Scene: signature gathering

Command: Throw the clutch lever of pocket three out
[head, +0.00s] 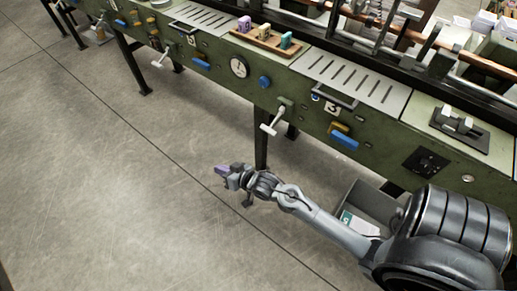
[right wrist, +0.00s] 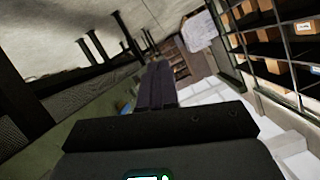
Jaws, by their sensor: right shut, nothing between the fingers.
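The green machine front (head: 300,105) carries a plate marked 3 (head: 332,108) below a slotted grey cover. A blue handle (head: 344,141) with a brass-coloured piece (head: 339,127) sits below this plate, and a pale crank-like lever (head: 274,120) hangs to its left. I cannot tell for sure which is the clutch lever. My right gripper (head: 221,171) is shut and empty over the floor, in front of and below the machine, apart from both. Its dark purple fingers show in the right wrist view (right wrist: 156,85). My left gripper is not in view.
A round dial (head: 239,67) and a blue knob (head: 264,82) sit farther left on the front. A wooden tray (head: 268,40) with coloured blocks rests on top. A grey bin (head: 368,207) stands below the machine, near my right arm. The floor at left is clear.

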